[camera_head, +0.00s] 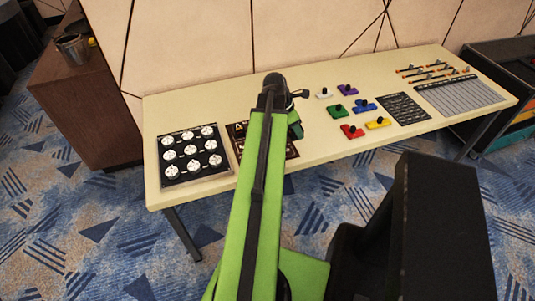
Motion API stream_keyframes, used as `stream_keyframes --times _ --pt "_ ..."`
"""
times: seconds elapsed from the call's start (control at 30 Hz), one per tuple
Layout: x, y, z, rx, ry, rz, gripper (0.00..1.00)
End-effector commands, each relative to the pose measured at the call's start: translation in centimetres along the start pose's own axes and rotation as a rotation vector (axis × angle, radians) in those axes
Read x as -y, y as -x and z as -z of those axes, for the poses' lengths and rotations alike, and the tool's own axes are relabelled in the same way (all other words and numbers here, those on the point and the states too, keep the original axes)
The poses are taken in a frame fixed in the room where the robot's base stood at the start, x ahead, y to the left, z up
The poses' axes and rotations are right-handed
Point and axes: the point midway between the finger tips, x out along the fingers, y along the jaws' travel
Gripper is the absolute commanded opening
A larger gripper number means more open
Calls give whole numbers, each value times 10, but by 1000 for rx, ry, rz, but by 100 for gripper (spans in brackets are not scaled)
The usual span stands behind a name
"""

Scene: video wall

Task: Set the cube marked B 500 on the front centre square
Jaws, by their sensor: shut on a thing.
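My green and black arm reaches over the pale table (330,145). My gripper (296,128), at its end, is only partly visible and points down over a dark brown board (240,130) with light markings, one of which looks like an A. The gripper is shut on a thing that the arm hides. I cannot make out the cube marked B 500. The arm covers the middle of the brown board, so I cannot see its front centre square.
Left of the board is a black panel (166,178) of white dials. On the right are several coloured blocks with black knobs, including a red one (352,132), a dark panel (402,108), a grey lined board (458,95) and thin orange tools (424,70). The table front is clear.

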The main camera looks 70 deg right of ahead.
Motion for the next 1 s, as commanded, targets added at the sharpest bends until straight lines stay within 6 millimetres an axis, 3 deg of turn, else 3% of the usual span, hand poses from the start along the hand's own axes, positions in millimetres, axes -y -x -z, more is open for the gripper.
stream_keyframes --times 0.2,0.4,0.67,0.9,1.0 --pt "-16 -20 68 1 6 -2 1" --pt "-27 -23 112 1 3 -1 1" --pt "-29 -23 121 0 0 0 1" --pt "-29 -60 136 0 1 0 1" --pt "-29 -60 136 0 1 0 1"
